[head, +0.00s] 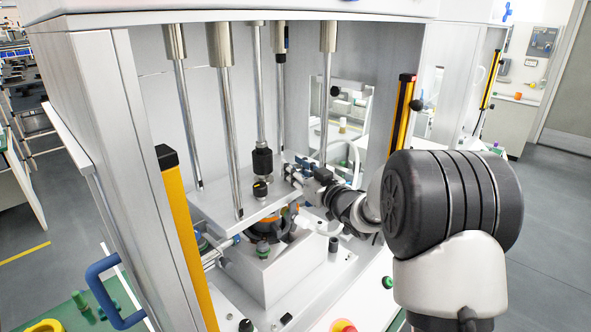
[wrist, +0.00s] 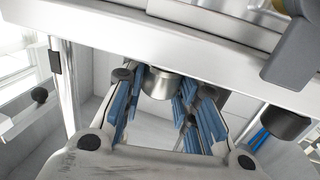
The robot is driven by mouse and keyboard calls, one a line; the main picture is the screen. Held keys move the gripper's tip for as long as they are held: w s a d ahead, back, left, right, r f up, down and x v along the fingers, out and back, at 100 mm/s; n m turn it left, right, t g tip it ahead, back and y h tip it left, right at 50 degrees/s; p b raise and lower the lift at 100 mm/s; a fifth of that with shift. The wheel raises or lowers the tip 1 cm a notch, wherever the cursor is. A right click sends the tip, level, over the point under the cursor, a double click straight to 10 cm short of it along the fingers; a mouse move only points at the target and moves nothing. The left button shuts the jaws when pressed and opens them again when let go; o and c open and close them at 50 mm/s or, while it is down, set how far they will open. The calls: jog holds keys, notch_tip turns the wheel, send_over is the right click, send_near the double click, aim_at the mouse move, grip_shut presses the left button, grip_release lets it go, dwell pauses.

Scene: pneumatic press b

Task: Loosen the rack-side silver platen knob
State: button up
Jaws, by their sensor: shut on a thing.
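A silver knob (wrist: 160,83) hangs below the edge of the pale platen (wrist: 185,50) in the wrist view, between the blue-padded fingers of my gripper (wrist: 164,88). The fingers are shut on the knob, one on each side. In the head view my gripper (head: 298,172) reaches in from the right to the back right corner of the platen (head: 225,207). The knob is hidden there by the gripper and platen.
Upright steel rods (head: 226,140) stand around the platen. A black coupling (head: 262,161) sits above it. Yellow light-curtain posts (head: 403,105) flank the press opening. A dark cylindrical part (wrist: 285,122) hangs right of my gripper in the wrist view.

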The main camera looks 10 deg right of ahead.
jog(key=shift+d+r+p, duration=0.1)
jog(key=shift+p, duration=0.3)
jog(key=n+g+y+p, duration=0.1)
jog(key=n+y+p, duration=0.1)
jog(key=y, duration=0.1)
jog(key=shift+g, duration=0.3)
jog(key=n+g+y+p, duration=0.3)
jog(key=g+y+p, duration=0.1)
jog(key=shift+n, duration=0.4)
jog(key=o, duration=1.1)
